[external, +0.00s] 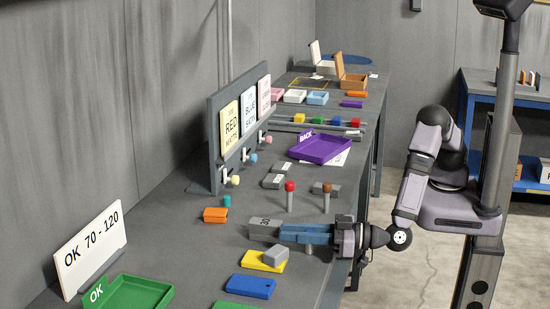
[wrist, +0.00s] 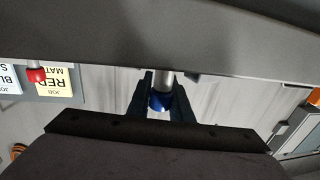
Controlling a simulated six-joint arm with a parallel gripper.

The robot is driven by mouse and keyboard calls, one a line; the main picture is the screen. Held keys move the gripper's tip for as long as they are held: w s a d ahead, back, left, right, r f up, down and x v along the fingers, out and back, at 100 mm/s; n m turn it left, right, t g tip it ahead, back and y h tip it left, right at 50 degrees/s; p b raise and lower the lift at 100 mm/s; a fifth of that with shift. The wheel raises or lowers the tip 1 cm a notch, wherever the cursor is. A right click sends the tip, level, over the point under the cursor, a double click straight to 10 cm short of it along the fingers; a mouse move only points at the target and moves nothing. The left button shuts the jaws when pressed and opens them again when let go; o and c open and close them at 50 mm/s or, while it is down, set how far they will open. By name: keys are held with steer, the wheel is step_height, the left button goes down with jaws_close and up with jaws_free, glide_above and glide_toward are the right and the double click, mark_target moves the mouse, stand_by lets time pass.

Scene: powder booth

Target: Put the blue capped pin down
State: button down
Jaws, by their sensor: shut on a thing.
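The blue capped pin shows in the wrist view, with its blue cap (wrist: 160,101) between my fingers and its silver shaft running away toward the grey bench. My gripper (wrist: 161,95) is shut on the cap. In the external view my gripper (external: 306,234) is low over the front right of the bench, fingers pointing left, and it hides the cap. A short grey piece under the fingers may be the shaft. I cannot tell whether the shaft touches the bench.
A red capped pin (external: 290,188) and a brown capped pin (external: 327,188) stand upright behind my gripper. A grey block (external: 264,229) lies by the fingertips. A yellow block (external: 254,261) and a blue block (external: 250,286) lie in front. The bench edge is close on the right.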

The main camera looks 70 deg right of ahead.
steer(key=c, duration=1.6)
jaws_free()
steer(key=shift+s+f, duration=0.1)
steer(key=shift+s, duration=0.45)
steer(key=s, duration=0.2)
steer(key=s+b, duration=0.1)
steer(key=s, duration=0.1)
steer(key=s+d+b, duration=0.1)
steer(key=s, duration=0.1)
steer(key=shift+d+r, duration=0.1)
steer(key=shift+r, duration=0.15)
steer(key=shift+c, duration=1.1)
